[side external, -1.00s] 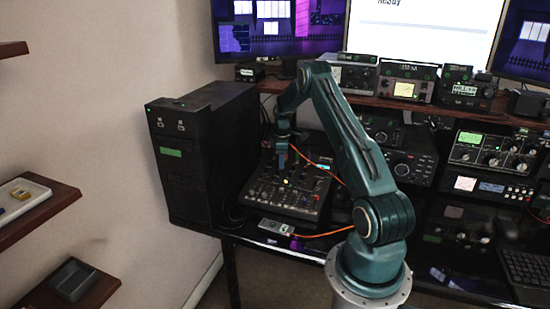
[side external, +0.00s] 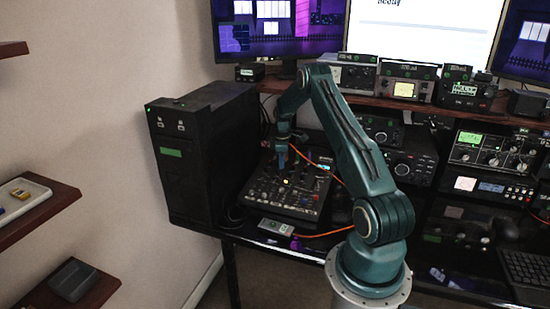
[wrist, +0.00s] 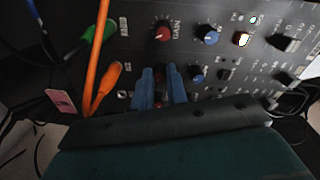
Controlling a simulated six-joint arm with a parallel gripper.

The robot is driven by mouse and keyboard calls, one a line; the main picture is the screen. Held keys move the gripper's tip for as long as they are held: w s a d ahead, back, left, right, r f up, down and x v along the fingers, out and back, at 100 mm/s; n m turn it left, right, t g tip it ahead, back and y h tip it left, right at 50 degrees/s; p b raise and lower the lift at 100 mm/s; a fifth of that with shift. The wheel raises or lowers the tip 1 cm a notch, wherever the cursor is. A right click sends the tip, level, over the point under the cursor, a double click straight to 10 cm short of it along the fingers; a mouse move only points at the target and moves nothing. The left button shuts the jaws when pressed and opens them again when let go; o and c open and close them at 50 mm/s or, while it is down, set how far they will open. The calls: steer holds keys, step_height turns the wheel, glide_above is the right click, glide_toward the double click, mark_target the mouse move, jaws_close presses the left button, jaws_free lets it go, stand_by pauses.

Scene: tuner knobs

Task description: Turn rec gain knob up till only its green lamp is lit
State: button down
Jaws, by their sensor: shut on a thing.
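The black mixer panel (side external: 285,200) stands on the desk, with my gripper (side external: 283,160) reaching down onto it. In the wrist view my gripper (wrist: 160,88) has its two blue fingers shut on a small dark red knob (wrist: 163,72), mostly hidden between them. The knob's label and pointer cannot be read. A bright lamp or button (wrist: 240,39) with a yellowish edge and a small pale light (wrist: 253,19) show on the panel to the right. I cannot make out a lit green lamp there, nor which lamp belongs to the held knob.
Close to the fingers are a larger red knob (wrist: 163,33) and blue knobs (wrist: 208,37) (wrist: 197,74). An orange cable (wrist: 97,55) and a green plug (wrist: 98,42) lie to the left. A black computer tower (side external: 205,155) stands left of the mixer.

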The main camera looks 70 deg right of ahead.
steer(key=shift+m, duration=0.4)
steer(key=m, duration=0.7)
steer(key=shift+m, duration=0.3)
steer(key=c, duration=1.4)
jaws_free()
steer(key=shift+r, duration=0.1)
steer(key=r, duration=0.4)
steer(key=a+r, duration=0.1)
steer(key=r, duration=0.8)
steer(key=shift+s+a+r, duration=0.15)
steer(key=shift+a+r, duration=0.15)
steer(key=shift+a, duration=0.05)
